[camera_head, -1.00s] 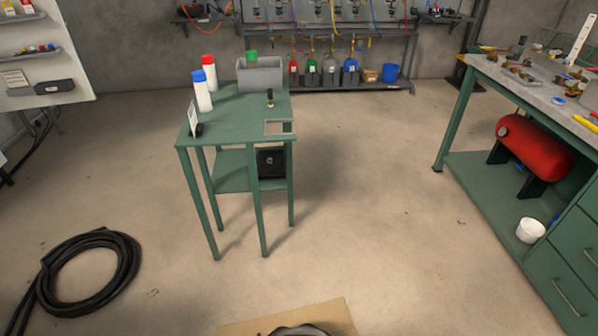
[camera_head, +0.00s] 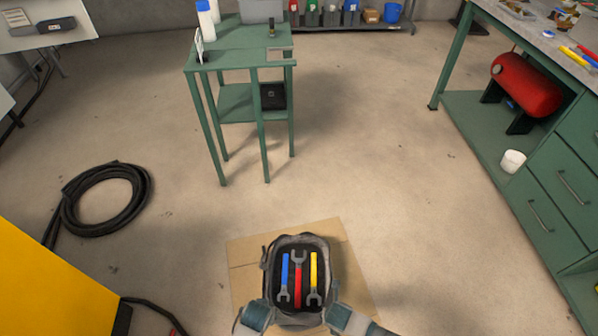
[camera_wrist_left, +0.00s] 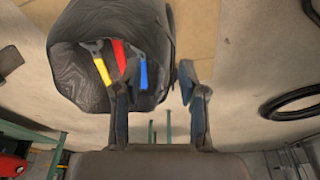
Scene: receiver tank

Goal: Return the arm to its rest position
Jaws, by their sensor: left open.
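My left gripper (camera_wrist_left: 160,105) is open in the left wrist view, its two dark fingers apart with blue-grey inner pads and nothing seen between them. One finger overlaps the edge of a grey-black open bag (camera_wrist_left: 72,25) in that view; I cannot tell if it touches. In the head view the bag (camera_head: 321,262) stands on a cardboard sheet (camera_head: 243,252), holding a blue wrench (camera_head: 284,275), a red wrench (camera_head: 298,285) and a yellow wrench (camera_head: 313,275).
A green table (camera_head: 235,62) stands ahead with a black box on its lower shelf. A coiled black hose (camera_head: 143,190) lies left, near a yellow panel (camera_head: 50,285). A green workbench (camera_head: 560,205) with a red tank (camera_head: 527,85) is at right. Floor between is clear.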

